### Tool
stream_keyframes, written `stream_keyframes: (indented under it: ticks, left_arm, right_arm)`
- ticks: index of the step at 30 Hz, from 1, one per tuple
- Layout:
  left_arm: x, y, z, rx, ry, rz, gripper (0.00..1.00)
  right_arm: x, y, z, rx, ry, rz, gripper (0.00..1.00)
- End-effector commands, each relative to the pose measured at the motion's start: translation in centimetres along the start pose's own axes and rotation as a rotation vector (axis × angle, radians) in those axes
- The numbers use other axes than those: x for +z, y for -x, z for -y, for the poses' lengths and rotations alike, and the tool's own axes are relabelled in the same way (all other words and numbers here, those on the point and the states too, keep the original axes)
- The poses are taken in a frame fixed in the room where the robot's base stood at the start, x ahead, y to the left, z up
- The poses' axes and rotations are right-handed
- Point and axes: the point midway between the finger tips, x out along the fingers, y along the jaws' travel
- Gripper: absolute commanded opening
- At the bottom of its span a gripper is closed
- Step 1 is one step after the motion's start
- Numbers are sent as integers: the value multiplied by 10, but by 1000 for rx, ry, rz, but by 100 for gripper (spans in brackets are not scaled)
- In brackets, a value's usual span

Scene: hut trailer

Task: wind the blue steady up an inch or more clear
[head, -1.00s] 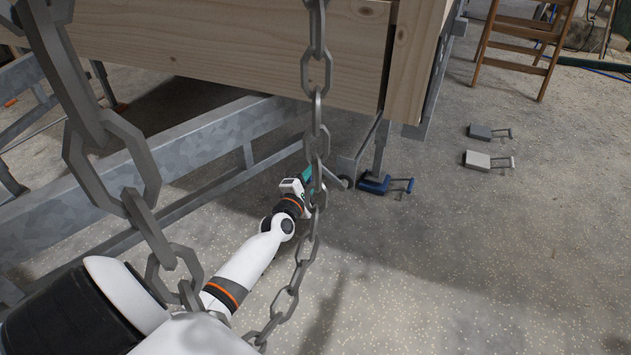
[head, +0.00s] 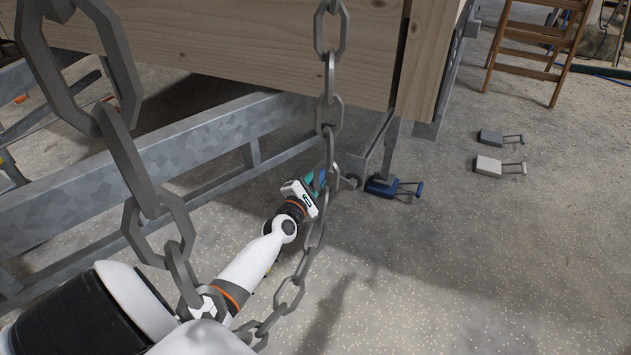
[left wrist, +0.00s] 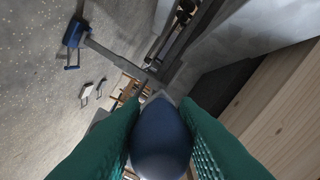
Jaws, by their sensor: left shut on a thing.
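A blue foot pad (head: 381,188) with a bar handle sits low at the base of a grey steady leg (head: 390,150), under the trailer corner. I cannot tell whether it touches the floor. It also shows at upper left in the left wrist view (left wrist: 75,32), with the grey leg running from it. My left gripper (head: 318,178), with teal fingers, is just left of the leg, partly behind a chain. In the left wrist view the fingers (left wrist: 160,130) are shut on a dark blue rounded knob (left wrist: 160,140). The knob's attachment is mostly hidden. My right gripper is not in view.
A heavy grey chain (head: 328,110) hangs close in front of the head camera. The timber hut wall (head: 260,45) and galvanised chassis rail (head: 190,140) border the arm. A wooden stepladder (head: 530,55) stands behind.

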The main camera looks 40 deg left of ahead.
Motion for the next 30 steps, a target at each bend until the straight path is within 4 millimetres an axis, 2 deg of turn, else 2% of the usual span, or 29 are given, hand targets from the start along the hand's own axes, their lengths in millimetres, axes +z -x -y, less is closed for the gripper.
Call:
stream_keyframes:
  ticks: [4, 5, 8, 9, 16, 20, 23, 30]
  left_arm:
    - [2, 2, -5, 11, -3, 3, 0]
    - [2, 2, -5, 11, -3, 3, 31]
    - [1, 2, -5, 10, -2, 2, 48]
    - [1, 1, -4, 9, -2, 2, 49]
    - [0, 1, -2, 5, -1, 1, 49]
    - [0, 8, -2, 6, -1, 2, 49]
    - [0, 22, -1, 8, -1, 2, 49]
    - [0, 75, -1, 10, -1, 2, 49]
  right_arm:
    - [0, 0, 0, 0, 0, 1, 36]
    - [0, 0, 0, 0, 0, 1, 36]
    - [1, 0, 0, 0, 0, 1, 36]
    - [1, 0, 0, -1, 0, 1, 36]
    - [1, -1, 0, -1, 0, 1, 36]
    - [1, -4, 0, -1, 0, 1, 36]
    - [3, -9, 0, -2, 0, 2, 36]
    - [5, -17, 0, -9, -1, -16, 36]
